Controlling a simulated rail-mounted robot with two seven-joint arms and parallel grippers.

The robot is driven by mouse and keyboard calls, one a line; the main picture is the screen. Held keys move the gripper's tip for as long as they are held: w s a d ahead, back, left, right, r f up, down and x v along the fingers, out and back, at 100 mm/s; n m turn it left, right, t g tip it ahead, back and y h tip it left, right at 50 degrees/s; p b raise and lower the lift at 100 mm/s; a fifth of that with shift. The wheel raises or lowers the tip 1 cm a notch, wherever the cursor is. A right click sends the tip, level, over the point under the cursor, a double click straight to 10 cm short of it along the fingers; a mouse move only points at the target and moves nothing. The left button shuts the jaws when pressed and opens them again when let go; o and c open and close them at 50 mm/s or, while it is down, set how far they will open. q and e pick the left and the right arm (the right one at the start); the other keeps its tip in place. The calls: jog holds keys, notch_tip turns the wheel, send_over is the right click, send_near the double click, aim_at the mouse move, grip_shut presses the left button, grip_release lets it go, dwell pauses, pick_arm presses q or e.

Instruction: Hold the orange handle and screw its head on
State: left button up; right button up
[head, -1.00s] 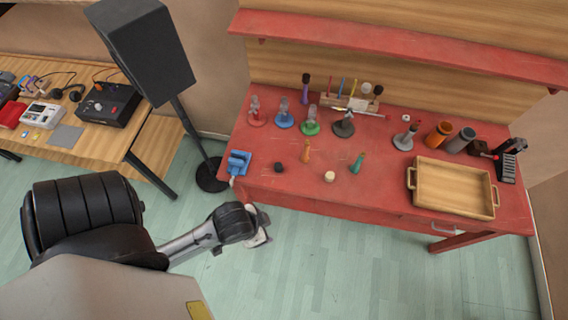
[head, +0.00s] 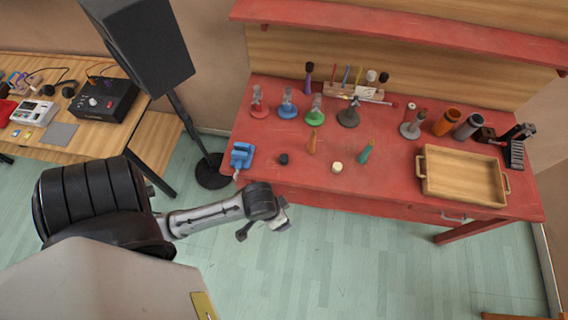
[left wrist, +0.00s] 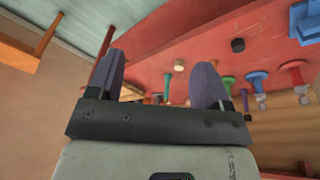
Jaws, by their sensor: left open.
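The orange handle (head: 312,143) stands upright on the red workbench (head: 400,178), left of its middle. A black head (head: 284,158) lies in front and to its left; a cream head (head: 337,167) is in front and to its right. I cannot tell which head belongs to the orange handle. My left gripper (head: 270,220) is open and empty off the bench's front edge, apart from these pieces. The left wrist view shows its two spread fingers (left wrist: 160,78), the black head (left wrist: 238,45) and the cream head (left wrist: 179,65). My right gripper is out of view.
A teal handle (head: 366,152) stands right of the cream head. A blue vise (head: 241,155) sits at the bench's left front corner. Several stands line the back, including a green one (head: 314,115). A wooden tray (head: 463,201) is at right. A speaker stand (head: 212,178) is at left.

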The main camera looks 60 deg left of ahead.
pick_arm(q)
jog(key=w+a+f+n+g+b, duration=0.1)
jog(key=w+a+f+n+b, duration=0.4)
jog(key=f, duration=0.6)
jog(key=n+g+b, duration=0.2)
jog(key=n+b, duration=1)
jog(key=b, duration=0.1)
send_over(284, 156)
notch_tip(284, 156, down, 3)
jog(key=shift+y, duration=0.4)
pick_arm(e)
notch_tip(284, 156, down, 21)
pick_arm(q)
notch_tip(284, 156, down, 9)
jog(key=shift+r+b, duration=0.2)
jog(key=shift+b, duration=0.55)
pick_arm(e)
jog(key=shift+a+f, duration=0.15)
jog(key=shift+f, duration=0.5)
